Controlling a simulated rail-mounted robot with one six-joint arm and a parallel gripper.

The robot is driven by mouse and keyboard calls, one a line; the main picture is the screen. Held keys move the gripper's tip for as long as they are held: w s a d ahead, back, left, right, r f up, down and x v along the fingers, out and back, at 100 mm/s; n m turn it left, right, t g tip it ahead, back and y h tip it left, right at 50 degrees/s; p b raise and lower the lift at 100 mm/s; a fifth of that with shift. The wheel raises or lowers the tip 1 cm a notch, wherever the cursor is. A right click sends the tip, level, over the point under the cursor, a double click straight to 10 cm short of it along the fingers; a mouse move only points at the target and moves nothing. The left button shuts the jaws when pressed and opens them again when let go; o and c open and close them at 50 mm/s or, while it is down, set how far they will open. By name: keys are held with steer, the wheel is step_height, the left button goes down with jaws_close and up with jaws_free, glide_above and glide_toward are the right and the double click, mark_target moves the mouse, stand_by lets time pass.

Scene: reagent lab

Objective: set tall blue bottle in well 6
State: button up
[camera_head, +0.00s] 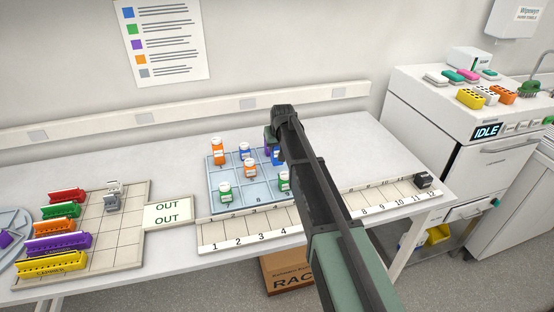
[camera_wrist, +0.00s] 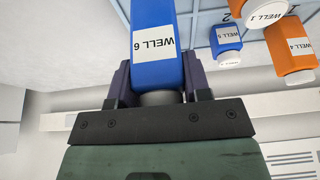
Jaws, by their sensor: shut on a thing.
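My gripper (camera_wrist: 158,85) is shut on a blue bottle (camera_wrist: 153,45) whose white label reads WELL 6, with one dark finger on each side of it. In the head view, a bit of blue, likely this bottle (camera_head: 278,157), shows at the right part of the blue rack (camera_head: 212,205), beside my arm. My arm hides most of the gripper and the rack's right side there. I cannot tell whether the bottle's base touches the rack or hangs above it.
A tall orange bottle (camera_head: 217,152), a blue bottle (camera_head: 244,151), a small orange bottle (camera_head: 250,168) and green bottles (camera_head: 224,193) (camera_head: 284,182) stand on the rack. A numbered strip (camera_head: 240,240) runs in front. An OUT plate (camera_head: 168,213) lies to the left.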

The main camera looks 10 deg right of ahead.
mark_target(277, 152)
step_height(277, 152, down, 4)
steer(key=shift+w+r+b, duration=0.1)
steer(key=shift+r+b, duration=0.1)
steer(key=shift+b, duration=0.85)
steer(key=shift+r+p, duration=0.3)
steer(key=shift+f+b, duration=0.3)
steer(key=o, duration=0.9)
steer(key=shift+r, duration=0.15)
steer(key=p+v, duration=1.1)
steer(key=v, duration=0.1)
steer(key=s+g, duration=0.1)
steer(key=s, duration=1)
steer(key=s+g, duration=0.2)
steer(key=s, duration=0.9)
steer(key=s+f+m+g, duration=0.1)
steer(key=s, duration=1)
steer(key=shift+a+g+p, duration=0.2)
steer(key=shift+g+p, duration=0.1)
steer(key=shift+p, duration=0.05)
